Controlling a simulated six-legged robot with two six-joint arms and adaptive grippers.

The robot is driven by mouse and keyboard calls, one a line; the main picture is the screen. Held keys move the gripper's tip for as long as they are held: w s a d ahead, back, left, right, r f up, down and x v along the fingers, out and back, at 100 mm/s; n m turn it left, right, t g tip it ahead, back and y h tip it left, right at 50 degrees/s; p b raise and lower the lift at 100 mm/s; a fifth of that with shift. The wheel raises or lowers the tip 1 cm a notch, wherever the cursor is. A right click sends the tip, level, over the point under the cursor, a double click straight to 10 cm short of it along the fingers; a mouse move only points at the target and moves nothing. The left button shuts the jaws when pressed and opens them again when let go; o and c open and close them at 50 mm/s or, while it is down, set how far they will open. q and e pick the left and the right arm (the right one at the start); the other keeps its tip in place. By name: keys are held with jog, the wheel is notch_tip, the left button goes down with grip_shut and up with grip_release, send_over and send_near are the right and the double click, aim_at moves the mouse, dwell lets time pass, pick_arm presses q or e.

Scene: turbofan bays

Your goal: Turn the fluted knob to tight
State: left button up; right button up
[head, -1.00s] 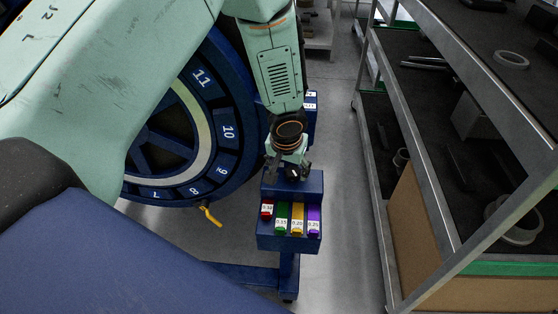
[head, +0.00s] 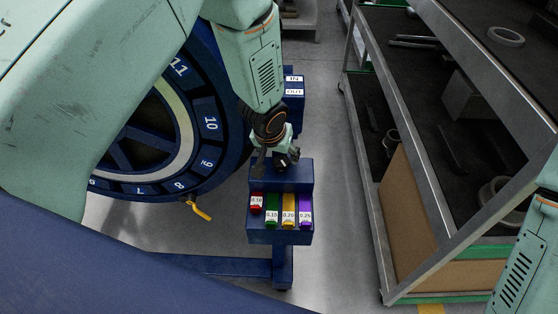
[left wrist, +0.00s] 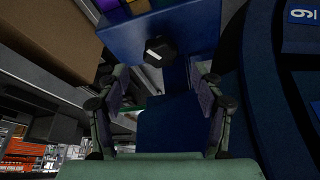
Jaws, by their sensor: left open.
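The knob (left wrist: 160,50) is dark, with a white mark on its face, and stands out from the blue box in the left wrist view. I cannot make out its flutes or a tight mark. My left gripper (left wrist: 163,78) is open, its two fingers spread to either side just short of the knob, with nothing between them. In the head view my left gripper (head: 277,162) hangs over the back of the blue box (head: 280,237), and I cannot pick out the knob there. My right gripper is not in view.
The blue box holds red (head: 256,202), green (head: 272,212), yellow (head: 288,210) and purple (head: 305,210) tagged pieces. A numbered turbofan ring (head: 208,125) with a yellow handle (head: 199,210) stands to the left. A metal shelf rack (head: 430,190) stands to the right, with clear floor between.

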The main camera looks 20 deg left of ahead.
aim_at(281, 161)
pick_arm(q)
jog(key=b+x, duration=0.2)
jog(key=x, duration=0.2)
jog(key=shift+w+d+f, duration=0.1)
jog(key=shift+f, duration=0.25)
jog(key=shift+w, duration=0.1)
